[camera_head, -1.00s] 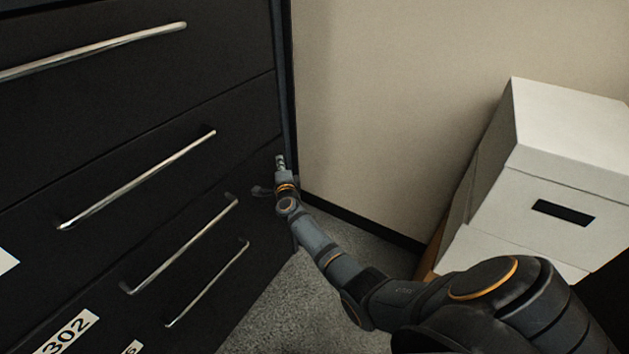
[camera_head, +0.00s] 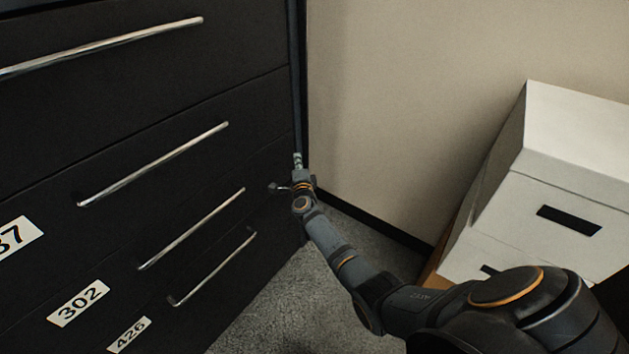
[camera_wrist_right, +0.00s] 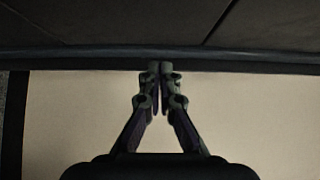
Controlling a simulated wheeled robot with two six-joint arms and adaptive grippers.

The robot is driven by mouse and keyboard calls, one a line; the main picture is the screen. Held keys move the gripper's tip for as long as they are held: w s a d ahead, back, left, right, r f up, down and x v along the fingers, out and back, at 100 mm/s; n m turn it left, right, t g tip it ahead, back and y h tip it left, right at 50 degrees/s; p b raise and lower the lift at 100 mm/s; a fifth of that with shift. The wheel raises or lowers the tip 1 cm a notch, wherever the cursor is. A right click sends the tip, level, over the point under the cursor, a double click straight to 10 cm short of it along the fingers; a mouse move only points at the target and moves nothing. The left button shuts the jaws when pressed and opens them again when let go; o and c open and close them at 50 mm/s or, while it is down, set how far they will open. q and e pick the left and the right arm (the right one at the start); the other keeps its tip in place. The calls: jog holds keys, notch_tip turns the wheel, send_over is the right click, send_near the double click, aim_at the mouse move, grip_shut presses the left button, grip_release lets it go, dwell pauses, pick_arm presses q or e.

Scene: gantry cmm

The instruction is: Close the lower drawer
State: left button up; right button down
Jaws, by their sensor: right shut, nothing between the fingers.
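The black drawer cabinet (camera_head: 120,75) fills the left of the head view, with several drawer fronts and long silver bar handles. The lowest visible handle (camera_head: 215,268) is beside the label 426 (camera_head: 129,335). The lower fronts look nearly flush; I cannot tell how far the lower drawer stands out. My right gripper (camera_head: 298,161) is at the cabinet's right edge, above and right of the lower handles, off all of them. In the right wrist view its fingertips (camera_wrist_right: 160,68) are together and empty, close to the cabinet's edge strip (camera_wrist_right: 90,52); contact is unclear. My left gripper is out of view.
A beige wall (camera_head: 400,90) stands right of the cabinet. White boxes (camera_head: 570,165) are stacked at the right, near my right arm. Grey carpet (camera_head: 275,305) is clear between the cabinet and my arm.

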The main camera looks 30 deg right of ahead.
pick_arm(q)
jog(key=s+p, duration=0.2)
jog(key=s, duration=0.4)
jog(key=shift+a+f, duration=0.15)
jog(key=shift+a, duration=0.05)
pick_arm(e)
jog(key=v, duration=0.9)
jog(key=shift+s+a+f, duration=0.1)
jog(key=shift+a+f, duration=0.05)
